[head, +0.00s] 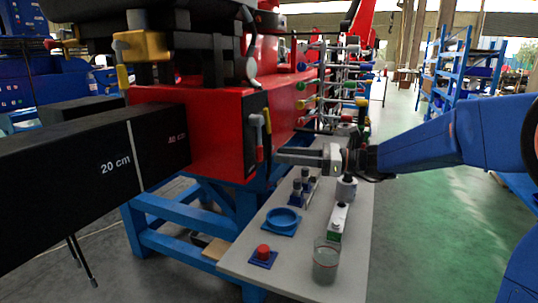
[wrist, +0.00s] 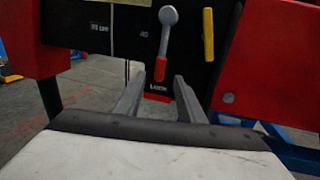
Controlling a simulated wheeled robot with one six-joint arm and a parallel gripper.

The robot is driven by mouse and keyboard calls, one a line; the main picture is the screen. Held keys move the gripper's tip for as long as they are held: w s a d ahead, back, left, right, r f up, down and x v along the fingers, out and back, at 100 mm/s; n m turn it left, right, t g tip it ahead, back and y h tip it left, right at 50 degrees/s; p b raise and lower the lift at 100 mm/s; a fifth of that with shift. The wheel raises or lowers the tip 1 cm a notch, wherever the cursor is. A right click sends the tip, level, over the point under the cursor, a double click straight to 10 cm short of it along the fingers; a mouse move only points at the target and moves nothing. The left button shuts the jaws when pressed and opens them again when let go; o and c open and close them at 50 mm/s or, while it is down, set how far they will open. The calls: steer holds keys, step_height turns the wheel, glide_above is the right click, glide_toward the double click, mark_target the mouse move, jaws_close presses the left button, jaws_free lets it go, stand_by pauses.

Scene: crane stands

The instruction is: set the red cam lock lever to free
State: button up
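A grey lever with a round knob (wrist: 167,28) stands nearly upright on a black panel in the wrist view. At its lower end is a small red piece (wrist: 160,69), with a dark label and a red strip (wrist: 155,96) below it. The label is too small to read surely. In the head view the grey lever (head: 257,122) is on the black end panel of the red machine. My gripper (wrist: 159,82) is open and empty, its fingers spread below the lever. It also shows in the head view (head: 279,156).
A yellow handle (wrist: 208,34) is just right of the lever. A long black beam (head: 75,165) juts out left of the panel. Below my gripper is a grey table (head: 300,268) with a blue dish (head: 282,221), a red button (head: 263,252) and a glass beaker (head: 326,262).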

mark_target(259, 139)
steer(key=shift+w+a, duration=0.2)
steer(key=shift+a, duration=1.15)
steer(key=shift+w+a, duration=0.2)
steer(key=shift+a, duration=1.15)
jaws_close()
